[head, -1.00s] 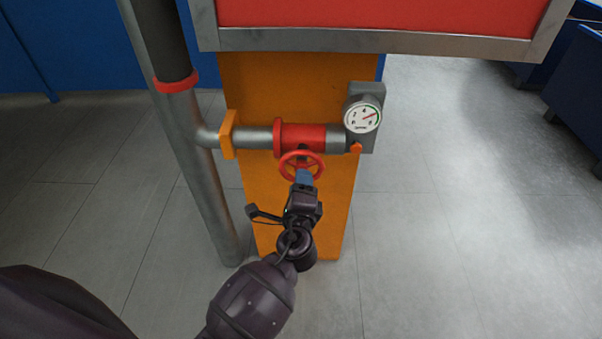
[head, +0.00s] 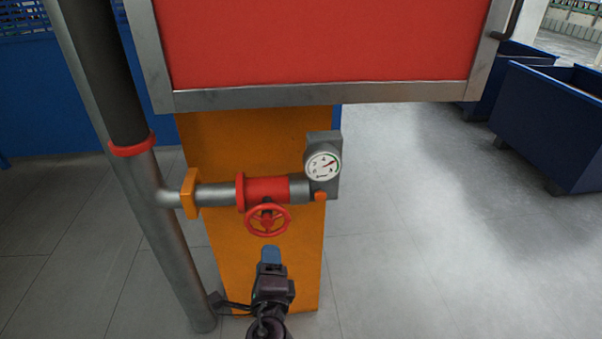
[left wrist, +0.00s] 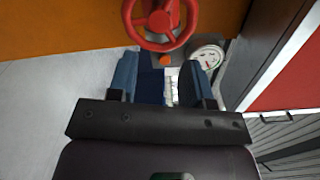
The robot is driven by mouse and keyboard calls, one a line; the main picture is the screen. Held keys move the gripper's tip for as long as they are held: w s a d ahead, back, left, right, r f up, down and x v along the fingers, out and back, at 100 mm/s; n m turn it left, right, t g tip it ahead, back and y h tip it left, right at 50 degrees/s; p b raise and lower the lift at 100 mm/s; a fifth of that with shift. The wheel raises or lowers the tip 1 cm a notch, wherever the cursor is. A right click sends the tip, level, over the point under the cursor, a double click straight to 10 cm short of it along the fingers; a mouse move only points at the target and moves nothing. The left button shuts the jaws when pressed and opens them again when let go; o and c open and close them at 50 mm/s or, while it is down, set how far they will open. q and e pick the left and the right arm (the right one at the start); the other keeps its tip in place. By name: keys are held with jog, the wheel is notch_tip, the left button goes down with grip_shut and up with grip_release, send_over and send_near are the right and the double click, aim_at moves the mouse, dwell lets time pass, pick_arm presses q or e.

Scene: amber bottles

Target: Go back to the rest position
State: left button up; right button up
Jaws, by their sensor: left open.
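My left gripper (head: 271,256) is below the red valve wheel (head: 268,220) in the head view, apart from it. In the left wrist view its two blue fingers (left wrist: 165,84) stand apart with nothing held between them, and the red wheel (left wrist: 160,22) lies beyond the fingertips. My right gripper does not show in either view.
The wheel sits on a pipe with a red section (head: 267,189) and a round gauge (head: 323,165), before an orange column (head: 215,145). A grey vertical pipe (head: 165,240) stands left. A red panel (head: 320,45) hangs above. Blue bins (head: 550,125) stand right; the floor (head: 430,250) between is clear.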

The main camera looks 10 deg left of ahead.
pick_arm(q)
jog(key=s+a+f+n+g+h, duration=0.4)
jog(key=s+a+f+n+g, duration=0.2)
jog(key=s+a+f+n, duration=0.7)
jog(key=s+f+n, duration=0.2)
jog(key=s+n, duration=0.2)
jog(key=shift+a+h, duration=0.2)
jog(key=shift+h, duration=0.2)
jog(key=shift+s, duration=0.1)
dwell(0.4)
